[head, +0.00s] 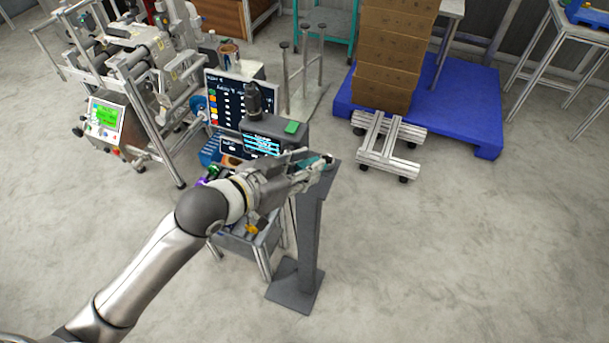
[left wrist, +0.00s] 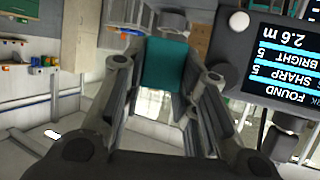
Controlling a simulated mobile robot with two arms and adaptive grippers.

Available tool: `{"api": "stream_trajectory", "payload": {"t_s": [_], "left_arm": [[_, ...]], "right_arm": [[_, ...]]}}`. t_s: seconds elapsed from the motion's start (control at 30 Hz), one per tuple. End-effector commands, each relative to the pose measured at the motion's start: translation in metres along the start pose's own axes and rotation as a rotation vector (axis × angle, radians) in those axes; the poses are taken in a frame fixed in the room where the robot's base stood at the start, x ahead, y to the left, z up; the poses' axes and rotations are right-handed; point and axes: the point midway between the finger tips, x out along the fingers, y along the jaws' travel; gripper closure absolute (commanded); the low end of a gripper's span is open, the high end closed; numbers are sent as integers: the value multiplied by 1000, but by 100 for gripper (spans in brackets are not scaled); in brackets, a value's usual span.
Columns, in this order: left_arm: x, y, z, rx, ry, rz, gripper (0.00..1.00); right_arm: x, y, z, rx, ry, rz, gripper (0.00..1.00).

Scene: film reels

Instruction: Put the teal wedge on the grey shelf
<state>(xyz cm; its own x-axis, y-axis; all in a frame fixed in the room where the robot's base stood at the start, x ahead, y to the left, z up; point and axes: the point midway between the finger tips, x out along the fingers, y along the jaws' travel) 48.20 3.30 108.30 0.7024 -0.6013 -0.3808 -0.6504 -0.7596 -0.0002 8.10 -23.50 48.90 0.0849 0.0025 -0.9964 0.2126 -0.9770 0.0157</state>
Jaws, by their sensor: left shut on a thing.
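The teal wedge (head: 318,162) is between the fingers of my left gripper (head: 312,168), which is shut on it. In the left wrist view the teal wedge (left wrist: 165,64) shows as a teal face between the two fingers of the gripper (left wrist: 160,95). A grey stand with a narrow flat top (head: 324,182) is under the fingertips and looks like the grey shelf. The gripper hides part of that top. I cannot tell whether the wedge touches it. My right gripper is not in view.
A grey device with a text screen (head: 262,144) stands close behind the gripper; its screen (left wrist: 285,62) is also near in the left wrist view. A blue pallet (head: 470,125) with stacked boxes (head: 390,50) is behind. Floor (head: 450,250) to the right is clear.

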Motion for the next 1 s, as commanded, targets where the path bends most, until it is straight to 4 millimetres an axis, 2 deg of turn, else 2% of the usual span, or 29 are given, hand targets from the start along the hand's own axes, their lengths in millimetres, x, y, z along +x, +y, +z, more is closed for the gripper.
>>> {"api": "stream_trajectory", "payload": {"t_s": [0.23,0.67,0.7,0.8,0.87,1.0], "left_arm": [[12,0,31,-2,-4,0,92],[15,0,38,0,-2,0,92],[15,0,38,0,-1,0,69],[15,0,37,0,-1,0,56],[15,0,37,0,-2,0,51],[15,0,37,0,-2,0,51]], "right_arm": [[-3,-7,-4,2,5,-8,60],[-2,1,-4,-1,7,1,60],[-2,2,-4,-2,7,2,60],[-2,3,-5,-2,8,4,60],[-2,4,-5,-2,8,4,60],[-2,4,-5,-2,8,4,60]]}}
